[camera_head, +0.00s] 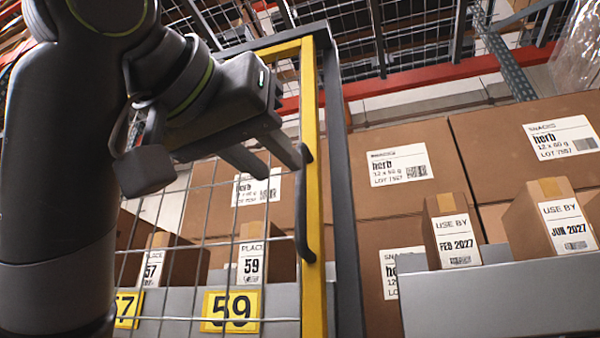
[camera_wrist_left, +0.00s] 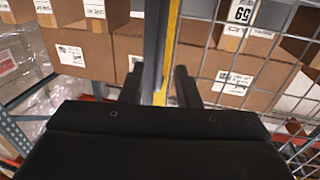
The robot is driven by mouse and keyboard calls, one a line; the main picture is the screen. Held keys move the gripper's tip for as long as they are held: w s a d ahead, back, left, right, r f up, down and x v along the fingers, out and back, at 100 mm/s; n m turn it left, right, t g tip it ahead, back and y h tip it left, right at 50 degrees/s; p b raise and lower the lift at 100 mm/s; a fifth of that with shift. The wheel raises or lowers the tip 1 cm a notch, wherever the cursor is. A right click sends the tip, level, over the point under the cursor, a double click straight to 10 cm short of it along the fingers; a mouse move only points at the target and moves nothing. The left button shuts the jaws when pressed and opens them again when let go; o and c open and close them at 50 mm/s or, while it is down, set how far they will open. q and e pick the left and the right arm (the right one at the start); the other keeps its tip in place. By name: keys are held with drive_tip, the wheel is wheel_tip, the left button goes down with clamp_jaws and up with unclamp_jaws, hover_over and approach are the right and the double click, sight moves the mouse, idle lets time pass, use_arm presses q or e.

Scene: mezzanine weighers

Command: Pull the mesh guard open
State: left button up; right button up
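The mesh guard (camera_head: 312,120) is a yellow-framed wire grid on the left of the head view, with its yellow upright beside a dark grey post. A dark curved handle (camera_head: 303,220) is on that upright. My left gripper (camera_head: 281,167) is in front of the mesh, fingers apart and empty, its tips near the upper part of the handle. I cannot tell whether they touch it. In the left wrist view, the yellow upright (camera_wrist_left: 171,45) shows between the two fingers (camera_wrist_left: 160,85); the handle cannot be made out there. My right gripper is not in view.
Large cardboard boxes (camera_head: 405,205) stand behind and right of the guard. Small "USE BY" cartons (camera_head: 453,235) sit in a grey tray (camera_head: 500,300) at lower right. A yellow "59" plate (camera_head: 231,311) shows low behind the mesh. The dark grey post (camera_head: 343,190) stands right of the handle.

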sight(298, 184)
use_arm(q)
drive_tip(key=p+x, duration=0.2)
drive_tip(key=x, duration=0.5)
drive_tip(key=shift+w+d+p, duration=0.1)
drive_tip(key=shift+w+p, duration=0.05)
drive_tip(key=shift+p, duration=0.25)
clamp_jaws()
